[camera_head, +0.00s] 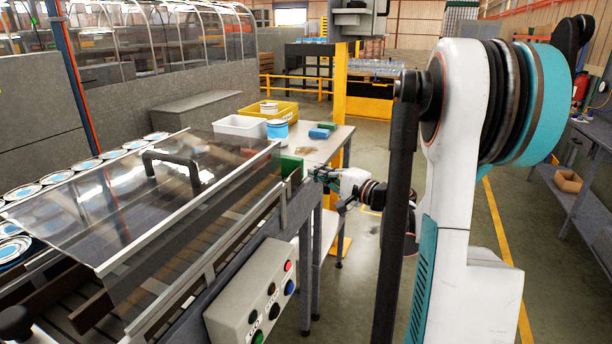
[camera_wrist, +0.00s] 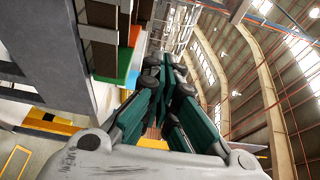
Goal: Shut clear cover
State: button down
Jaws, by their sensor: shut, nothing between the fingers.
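The clear cover (camera_head: 95,205) is a see-through panel with a dark bar handle (camera_head: 175,160) on top, lying over the roller conveyor at the left in the head view. Its pale front edge runs from lower left up to the right. I cannot tell whether it rests fully on the frame. My gripper (camera_head: 318,173) is small in the head view, just right of the conveyor's far end, apart from the handle and cover edge. In the wrist view my gripper (camera_wrist: 166,72) shows teal fingers drawn together, with nothing between them. The cover is not clearly seen there.
A control box (camera_head: 252,300) with buttons hangs on the conveyor's near side. A green block (camera_head: 292,166) sits at the frame's end beside my gripper. Behind it, a table (camera_head: 318,150) bears a white bin (camera_head: 240,127) and a yellow bin (camera_head: 285,110). Lidded tins (camera_head: 87,164) line the far side.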

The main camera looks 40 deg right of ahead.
jog(key=w+a+b, duration=0.1)
jog(key=w+b, duration=0.1)
jog(key=w, duration=0.6)
jog(key=a, duration=0.1)
jog(key=s+a, duration=0.2)
jog(key=shift+a+b, duration=0.3)
jog(key=shift+a, duration=0.1)
